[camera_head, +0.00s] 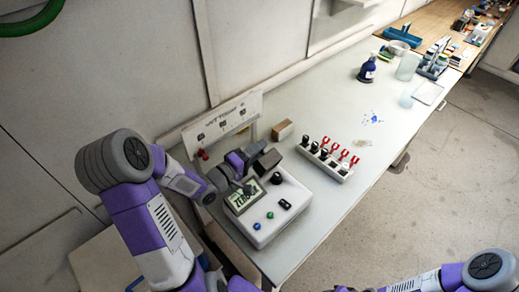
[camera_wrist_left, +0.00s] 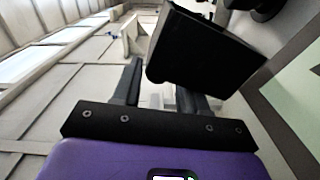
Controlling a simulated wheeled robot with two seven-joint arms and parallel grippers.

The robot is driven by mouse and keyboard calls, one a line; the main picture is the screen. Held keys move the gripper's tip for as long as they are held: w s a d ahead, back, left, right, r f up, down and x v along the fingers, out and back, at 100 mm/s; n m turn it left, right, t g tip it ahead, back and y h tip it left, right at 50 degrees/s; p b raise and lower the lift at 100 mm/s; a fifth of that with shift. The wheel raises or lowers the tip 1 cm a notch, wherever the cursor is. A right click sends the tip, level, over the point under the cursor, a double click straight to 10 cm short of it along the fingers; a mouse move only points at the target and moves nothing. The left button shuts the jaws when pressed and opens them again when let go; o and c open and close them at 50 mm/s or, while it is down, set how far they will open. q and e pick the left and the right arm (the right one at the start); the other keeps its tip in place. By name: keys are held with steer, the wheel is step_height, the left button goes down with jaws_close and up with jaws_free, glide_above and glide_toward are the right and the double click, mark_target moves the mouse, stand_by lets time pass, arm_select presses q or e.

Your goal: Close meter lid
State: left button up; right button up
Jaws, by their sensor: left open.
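The meter is a white box (camera_head: 268,213) on the bench with a tilted grey-green display (camera_head: 244,197), a black knob, and blue and green buttons. A dark block that looks like its lid (camera_head: 268,163) stands raised at the back of the box. My left gripper (camera_head: 254,151) is at this lid, behind the display. In the left wrist view the black lid (camera_wrist_left: 203,52) lies in front of the open fingers (camera_wrist_left: 160,92) and hides part of the right one. I cannot tell whether they touch it. The display's edge shows at right (camera_wrist_left: 300,90).
A white panel (camera_head: 222,121) stands behind the meter. A wooden block (camera_head: 283,130) and a rack with red-topped parts (camera_head: 326,158) stand to the right. The bench between is mostly clear.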

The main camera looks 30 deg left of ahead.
arm_select(q)
steer(key=v, duration=0.6)
steer(key=shift+s+p, duration=0.35)
steer(key=shift+a+r, duration=0.1)
steer(key=shift+c, duration=0.2)
